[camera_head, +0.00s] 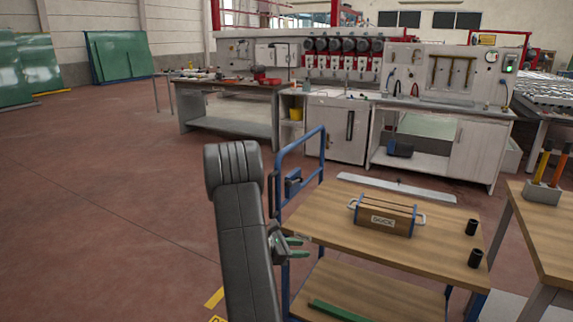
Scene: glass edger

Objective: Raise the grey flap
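No part is plainly recognisable as the grey flap. A light grey panel (328,133) with a dark upright handle is on the front of the machine bench at the back, and it looks closed. I cannot tell whether it is the flap. My gripper (296,247) is at the left end of the cart, well in front of that panel. Its two green-tipped fingers look apart with nothing seen between them. My dark arm partly hides the gripper's base.
A wooden-topped cart (340,226) with a blue handle frame (323,150) stands close by. It carries a wooden box (384,216) and two black cups (472,227) (475,258). Another wooden table (545,225) is at right. The floor at left is clear.

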